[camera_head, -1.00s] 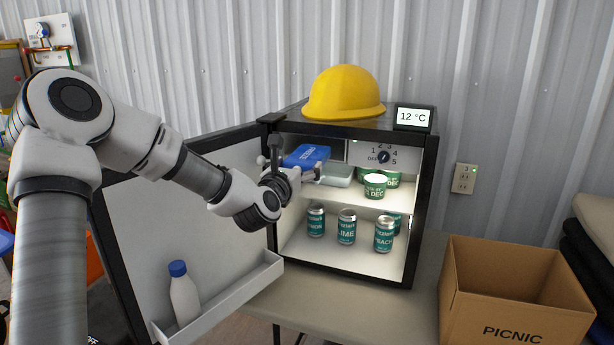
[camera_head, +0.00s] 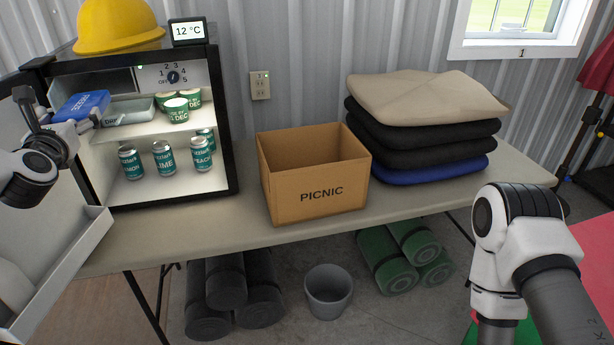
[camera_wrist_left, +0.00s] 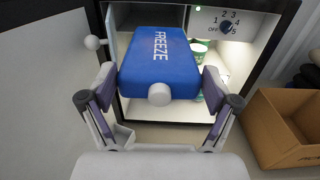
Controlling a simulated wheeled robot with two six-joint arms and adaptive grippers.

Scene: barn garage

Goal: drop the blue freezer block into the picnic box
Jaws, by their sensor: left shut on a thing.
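The blue freezer block (camera_head: 82,105), lettered FREEZE, is at the open front of the small fridge (camera_head: 228,130), by its upper shelf. My left gripper (camera_head: 74,125) is shut on it. In the left wrist view the block (camera_wrist_left: 160,62) lies between the two fingers of the left gripper (camera_wrist_left: 158,88), its white cap towards me. The picnic box (camera_head: 318,195) is an open brown carton marked PICNIC on the table, right of the fridge. It also shows at the right of the left wrist view (camera_wrist_left: 275,140). My right gripper is out of view; only part of its arm shows.
The open fridge door (camera_head: 50,235) is at left. Folded blankets (camera_head: 425,100) lie right of the box. Bare table (camera_head: 245,215) separates fridge and box.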

